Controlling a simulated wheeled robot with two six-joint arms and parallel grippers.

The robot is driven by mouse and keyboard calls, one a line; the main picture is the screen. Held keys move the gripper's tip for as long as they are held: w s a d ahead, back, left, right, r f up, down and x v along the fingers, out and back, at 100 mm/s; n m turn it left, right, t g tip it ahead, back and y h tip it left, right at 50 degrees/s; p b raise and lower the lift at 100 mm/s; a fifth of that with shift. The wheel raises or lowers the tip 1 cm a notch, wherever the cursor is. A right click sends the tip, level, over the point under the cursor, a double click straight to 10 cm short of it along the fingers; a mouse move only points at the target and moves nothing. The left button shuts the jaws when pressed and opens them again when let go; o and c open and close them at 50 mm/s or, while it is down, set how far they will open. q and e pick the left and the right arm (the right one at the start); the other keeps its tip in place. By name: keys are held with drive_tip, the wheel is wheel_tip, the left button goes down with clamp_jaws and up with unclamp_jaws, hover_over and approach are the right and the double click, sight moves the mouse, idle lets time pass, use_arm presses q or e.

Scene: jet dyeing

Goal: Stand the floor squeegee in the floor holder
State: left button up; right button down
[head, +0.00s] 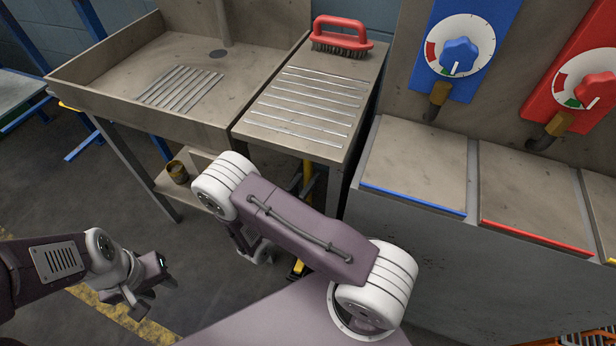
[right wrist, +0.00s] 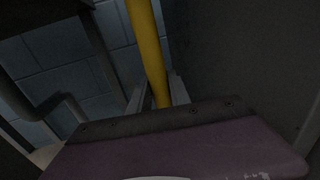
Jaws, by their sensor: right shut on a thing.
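The floor squeegee shows as a yellow pole (head: 307,176) beside the drain-board table's leg, partly hidden by my right arm. In the right wrist view the yellow pole (right wrist: 147,45) runs down, slightly tilted in the picture, between the fingers of my right gripper (right wrist: 158,96), which is shut on it. In the head view my right arm hides most of that gripper. A small yellow and black part (head: 297,268) shows low behind the arm; I cannot tell whether it belongs to the squeegee or the floor holder. My left gripper (head: 153,296) is open and empty above the floor.
A metal sink table (head: 85,88) stands at the left, and a slatted drain board (head: 262,118) with a red brush (head: 342,37) adjoins it. A rusty can (head: 178,172) sits on the lower shelf. Blue and red dial panels stand at the right. Floor is open at left.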

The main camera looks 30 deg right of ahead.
drive_tip(key=shift+f+b, duration=0.6)
drive_tip(key=shift+f, duration=0.3)
drive_tip(key=c, duration=1.1)
unclamp_jaws()
drive_tip(key=p+v, duration=0.2)
drive_tip(key=v, duration=0.7)
drive_tip(key=shift+p, duration=0.3)
